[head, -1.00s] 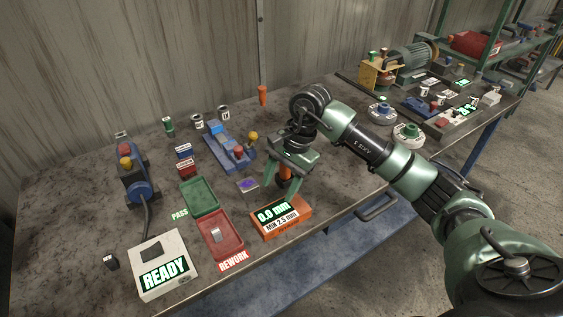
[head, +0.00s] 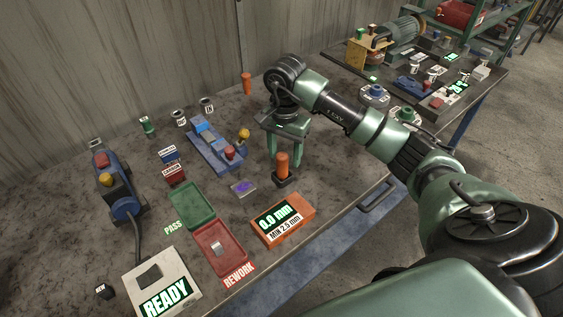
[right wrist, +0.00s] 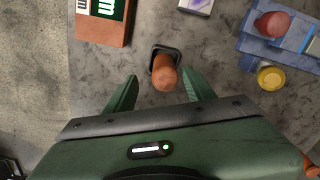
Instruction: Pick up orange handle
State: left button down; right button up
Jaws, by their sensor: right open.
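The orange handle (head: 282,163) stands upright in a small dark base on the table, behind the orange display block. My right gripper (head: 287,157) is open and empty, pointing down just behind the handle in the head view. In the right wrist view, the handle (right wrist: 164,73) is seen from above, roughly centred between the two green fingers (right wrist: 160,88) and a little beyond their tips. No contact with the fingers is visible. My left gripper is not in view.
The orange display block (head: 282,220) stands in front of the handle. A purple-marked block (head: 243,188) and a blue fixture (head: 217,146) lie to the left. Another orange upright piece (head: 246,83) stands at the back. Bare table lies right of the handle.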

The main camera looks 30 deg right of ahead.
aim_at(282, 163)
jog(key=f, duration=0.1)
jog(key=f+p, duration=0.1)
jog(key=f, duration=0.1)
jog(key=shift+w+a+f+p, duration=0.2)
jog(key=shift+w+f+p, duration=0.05)
jog(key=shift+f+p, duration=0.1)
jog(key=shift+f, duration=0.45)
jog(key=shift+c, duration=0.3)
grip_shut()
jog(key=shift+r, duration=0.1)
